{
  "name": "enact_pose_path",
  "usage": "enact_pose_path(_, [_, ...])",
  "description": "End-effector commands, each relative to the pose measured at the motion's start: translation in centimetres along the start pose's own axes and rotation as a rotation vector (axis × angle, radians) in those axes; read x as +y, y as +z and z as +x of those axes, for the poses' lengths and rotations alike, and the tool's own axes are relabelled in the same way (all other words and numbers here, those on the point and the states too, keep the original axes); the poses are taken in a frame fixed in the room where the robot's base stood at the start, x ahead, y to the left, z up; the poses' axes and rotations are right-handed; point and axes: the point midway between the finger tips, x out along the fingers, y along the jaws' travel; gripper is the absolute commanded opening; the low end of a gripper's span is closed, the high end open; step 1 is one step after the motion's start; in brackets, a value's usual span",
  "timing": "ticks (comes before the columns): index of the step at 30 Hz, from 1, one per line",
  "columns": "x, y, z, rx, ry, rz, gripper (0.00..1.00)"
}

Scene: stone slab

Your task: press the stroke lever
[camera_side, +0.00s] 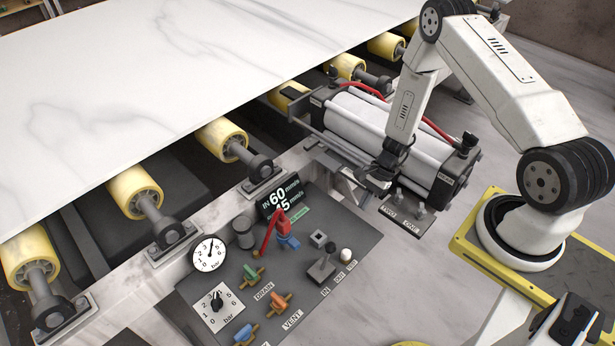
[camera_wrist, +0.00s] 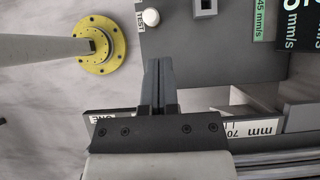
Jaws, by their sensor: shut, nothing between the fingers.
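A dark lever (camera_side: 325,262) stands on a flat base near the IN and OUT labels on the grey control panel (camera_side: 225,285). I take it for the stroke lever, though no label by that name is readable. It does not show in the wrist view. My gripper (camera_side: 375,190) is shut and empty beside the white cylinders, behind and to the right of the lever and apart from it. In the wrist view its closed fingers (camera_wrist: 157,68) overlap the panel's edge, below the white TEST knob (camera_wrist: 151,17).
Near the lever are a square socket block (camera_side: 318,238) and the white knob (camera_side: 346,255). The panel also bears a red-handled valve (camera_side: 277,232), green and orange handles and a gauge (camera_side: 209,254). A large slab (camera_side: 190,80) lies on yellow rollers.

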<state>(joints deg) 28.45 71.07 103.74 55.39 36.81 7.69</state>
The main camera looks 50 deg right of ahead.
Motion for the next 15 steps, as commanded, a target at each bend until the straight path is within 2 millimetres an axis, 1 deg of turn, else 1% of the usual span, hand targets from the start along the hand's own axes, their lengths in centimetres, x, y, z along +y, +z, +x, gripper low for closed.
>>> enact_pose_path(9, [0.0,0.01,0.09,0.001,0.001,-0.001,0.0])
enact_pose_path(15, [0.0,0.02,0.95,0.0,0.001,-0.002,0.0])
